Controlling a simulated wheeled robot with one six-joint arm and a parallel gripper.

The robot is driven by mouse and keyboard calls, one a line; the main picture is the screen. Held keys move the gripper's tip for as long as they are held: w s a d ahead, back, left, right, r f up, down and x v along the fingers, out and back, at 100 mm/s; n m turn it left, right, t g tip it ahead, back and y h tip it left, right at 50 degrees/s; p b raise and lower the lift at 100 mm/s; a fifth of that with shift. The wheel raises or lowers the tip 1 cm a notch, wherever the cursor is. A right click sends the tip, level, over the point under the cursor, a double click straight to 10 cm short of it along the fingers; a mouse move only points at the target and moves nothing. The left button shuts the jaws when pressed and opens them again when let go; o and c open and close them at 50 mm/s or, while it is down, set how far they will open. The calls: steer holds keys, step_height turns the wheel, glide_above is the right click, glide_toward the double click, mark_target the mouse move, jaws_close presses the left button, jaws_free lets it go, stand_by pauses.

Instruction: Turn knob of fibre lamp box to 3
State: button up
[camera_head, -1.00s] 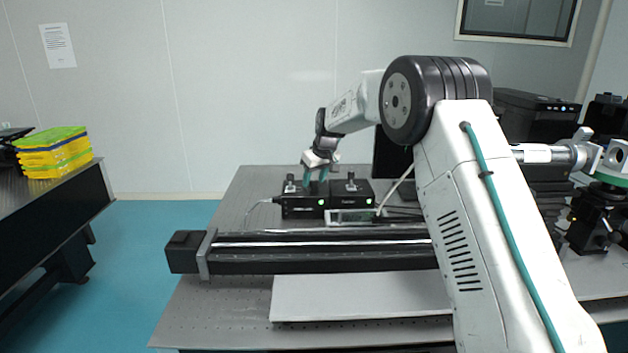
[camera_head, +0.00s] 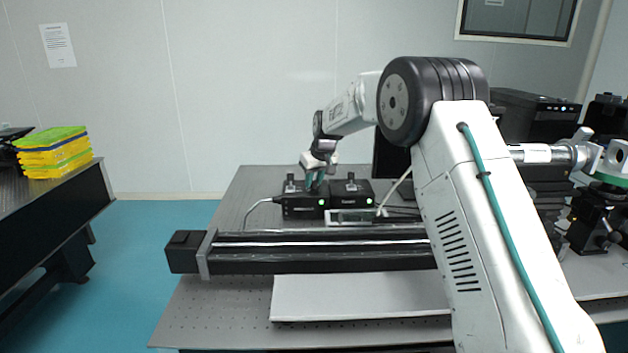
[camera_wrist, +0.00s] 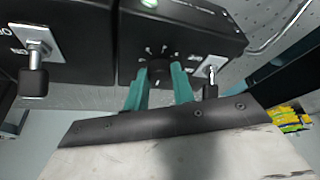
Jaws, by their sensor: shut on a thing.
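The fibre lamp box (camera_head: 303,206) is a small black box with a lit green light, standing on the optical table. In the wrist view its black face (camera_wrist: 205,22) fills the upper middle, with the green light near the top edge. Its round black knob (camera_wrist: 159,72) has white marks around it. My gripper (camera_wrist: 160,84) has teal fingers, one on each side of the knob, and is shut on it. In the head view my gripper (camera_head: 316,182) comes down on the box from above. I cannot read which number the knob points to.
A similar black box (camera_head: 350,192) stands directly to the right. Metal toggles with black ends (camera_wrist: 37,62) (camera_wrist: 211,78) stick out on both sides of the knob. A long black rail (camera_head: 320,260) lies in front of the boxes. A cable (camera_head: 258,204) runs off to the left.

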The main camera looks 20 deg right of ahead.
steer(key=m+h, duration=0.1)
steer(key=m, duration=0.2)
steer(key=m+h, duration=0.1)
steer(key=m, duration=0.2)
steer(key=shift+a+m+h, duration=0.2)
steer(key=shift+m+h, duration=0.1)
steer(key=m+h, duration=0.1)
steer(key=m, duration=0.2)
steer(key=m+g+h, duration=0.1)
steer(key=m, duration=0.2)
steer(key=shift+w+a+m, duration=0.1)
steer(key=shift+w+m, duration=0.05)
steer(key=shift+m, duration=0.15)
steer(key=m+g, duration=0.1)
steer(key=m, duration=0.2)
steer(key=m+g+h, duration=0.1)
steer(key=m, duration=0.2)
steer(key=shift+w+a+g, duration=0.1)
steer(key=shift+w+g, duration=0.05)
steer(key=shift+g, duration=0.15)
steer(key=m+g, duration=0.2)
steer(key=m, duration=0.4)
steer(key=shift+w, duration=0.1)
steer(key=shift+m, duration=0.4)
steer(key=o, duration=1)
steer(key=shift+r, duration=0.15)
